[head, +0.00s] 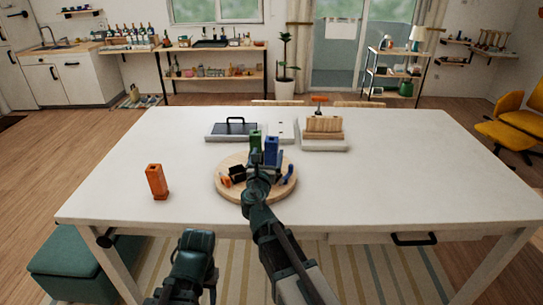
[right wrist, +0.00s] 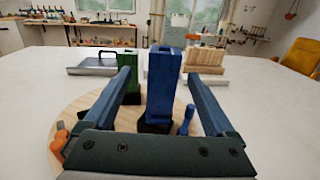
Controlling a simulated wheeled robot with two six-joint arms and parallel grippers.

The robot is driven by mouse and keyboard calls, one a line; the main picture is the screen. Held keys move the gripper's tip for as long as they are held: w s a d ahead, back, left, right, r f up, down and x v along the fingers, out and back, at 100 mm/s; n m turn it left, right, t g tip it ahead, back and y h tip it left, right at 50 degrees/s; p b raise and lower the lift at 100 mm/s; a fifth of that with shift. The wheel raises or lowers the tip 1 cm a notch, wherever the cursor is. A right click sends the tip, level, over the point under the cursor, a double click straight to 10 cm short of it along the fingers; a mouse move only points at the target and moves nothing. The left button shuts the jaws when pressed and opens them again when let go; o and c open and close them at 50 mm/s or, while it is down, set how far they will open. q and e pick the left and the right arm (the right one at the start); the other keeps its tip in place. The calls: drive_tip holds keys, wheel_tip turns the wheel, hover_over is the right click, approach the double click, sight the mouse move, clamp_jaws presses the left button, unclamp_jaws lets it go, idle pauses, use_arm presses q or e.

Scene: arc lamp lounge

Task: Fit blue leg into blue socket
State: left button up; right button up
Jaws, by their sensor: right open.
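The blue leg (right wrist: 164,85) is a tall blue block with an opening in its top. It stands upright over a dark base on the round wooden board (head: 229,192), and also shows in the head view (head: 271,150). My right gripper (right wrist: 157,78) is open, with one finger on each side of the blue leg; I cannot tell whether they touch it. In the head view my right gripper (head: 262,168) covers part of the board. I cannot make out a separate blue socket; the leg's lower end is partly hidden. My left gripper is not in view, only a dark part of that arm.
A green block (right wrist: 127,69) stands behind and left of the blue leg. A small blue piece (right wrist: 186,121) and orange pieces (right wrist: 57,141) lie on the board. An orange block (head: 157,182) stands on the white table (head: 400,180). The table's right side is clear.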

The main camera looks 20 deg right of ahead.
sight(270, 149)
drive_tip(key=shift+d+x, duration=0.15)
drive_tip(key=shift+x, duration=1.3)
drive_tip(key=shift+d+x, duration=0.1)
drive_tip(key=shift+x, duration=1.4)
drive_tip(key=shift+s, duration=0.15)
clamp_jaws()
